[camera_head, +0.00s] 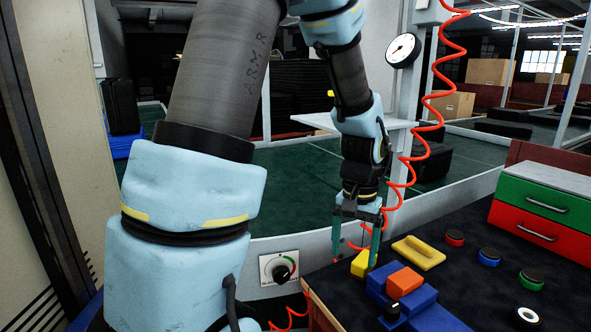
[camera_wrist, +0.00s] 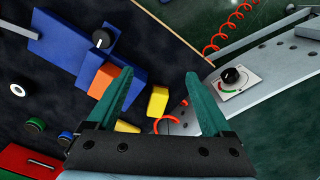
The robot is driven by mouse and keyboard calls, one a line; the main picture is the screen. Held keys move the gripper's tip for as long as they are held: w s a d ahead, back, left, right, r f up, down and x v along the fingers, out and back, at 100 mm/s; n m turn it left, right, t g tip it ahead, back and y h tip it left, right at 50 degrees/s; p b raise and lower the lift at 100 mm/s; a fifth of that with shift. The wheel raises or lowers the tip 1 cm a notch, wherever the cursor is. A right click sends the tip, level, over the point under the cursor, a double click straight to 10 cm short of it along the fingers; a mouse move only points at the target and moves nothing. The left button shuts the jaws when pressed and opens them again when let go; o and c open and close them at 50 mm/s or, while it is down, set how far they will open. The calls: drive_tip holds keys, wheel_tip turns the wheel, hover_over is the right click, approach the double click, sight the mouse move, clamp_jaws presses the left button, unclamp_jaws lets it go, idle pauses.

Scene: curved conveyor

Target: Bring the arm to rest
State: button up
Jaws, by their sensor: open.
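My gripper (camera_head: 357,240) hangs from my arm, pointing down, over the left corner of the dark-topped workbench. In the wrist view its two green fingers (camera_wrist: 160,95) are spread wide apart with nothing held between them. A yellow block (camera_head: 361,263) stands just by the fingers in the head view. In the wrist view this yellow block (camera_wrist: 157,101) appears between the fingertips but lower down, apart from them. An orange block (camera_head: 403,283) sits on a blue block (camera_head: 420,297) to the right of the gripper.
A yellow handled piece (camera_head: 419,252), several round buttons (camera_head: 489,256) and a green-and-red drawer unit (camera_head: 545,208) stand on the bench to the right. A coiled red hose (camera_head: 407,160) hangs close behind the gripper. A dial panel (camera_head: 280,268) is left of the bench.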

drive_tip(key=a+r+n, duration=0.1)
drive_tip(key=a+n, duration=0.1)
drive_tip(key=a, duration=0.7)
drive_tip(key=s+a+r+n+t, duration=0.1)
drive_tip(key=a+n, duration=0.1)
drive_tip(key=a, duration=0.7)
drive_tip(key=shift+s+a+r+n+t, duration=0.3)
drive_tip(key=shift+a+n, duration=0.05)
drive_tip(key=shift+n, duration=0.05)
